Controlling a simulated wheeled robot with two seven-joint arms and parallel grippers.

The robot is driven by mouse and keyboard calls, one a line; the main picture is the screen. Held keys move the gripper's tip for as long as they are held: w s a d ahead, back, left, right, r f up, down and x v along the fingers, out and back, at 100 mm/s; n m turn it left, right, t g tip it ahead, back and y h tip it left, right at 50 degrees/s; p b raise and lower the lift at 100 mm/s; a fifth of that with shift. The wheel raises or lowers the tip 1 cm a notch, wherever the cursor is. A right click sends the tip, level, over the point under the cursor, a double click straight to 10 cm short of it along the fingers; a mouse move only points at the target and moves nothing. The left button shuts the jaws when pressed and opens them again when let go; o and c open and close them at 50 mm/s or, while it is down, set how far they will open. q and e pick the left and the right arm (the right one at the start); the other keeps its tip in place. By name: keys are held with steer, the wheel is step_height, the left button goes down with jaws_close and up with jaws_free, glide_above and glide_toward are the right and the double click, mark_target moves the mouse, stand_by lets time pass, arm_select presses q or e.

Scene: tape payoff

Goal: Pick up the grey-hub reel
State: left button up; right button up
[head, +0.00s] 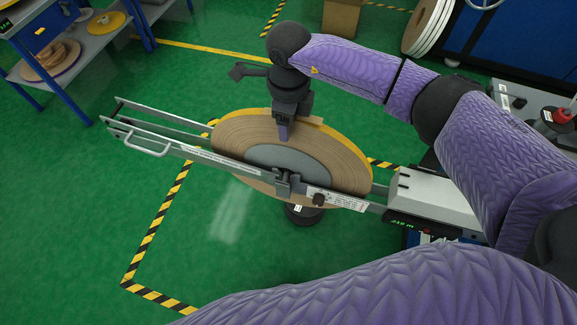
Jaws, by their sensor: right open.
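The grey-hub reel (342,152) is a wide tan roll with a yellow rim and a grey half-round hub (290,158). It sits tilted in a long metal payoff frame (213,160), whose front rail crosses it and hides part of its lower side. My right gripper (284,132) is open and points down at the reel's upper face, just behind the grey hub. Whether its fingers touch the reel I cannot tell.
A black clamp (289,183) sits on the front rail at the hub. A light box (432,196) is at the rail's right end. A blue shelf (88,45) with other reels stands at upper left. Green floor at lower left is clear within striped tape.

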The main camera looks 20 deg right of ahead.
steer(key=shift+r, duration=0.1)
steer(key=c, duration=0.9)
jaws_close()
steer(key=shift+r, duration=0.1)
stand_by(0.4)
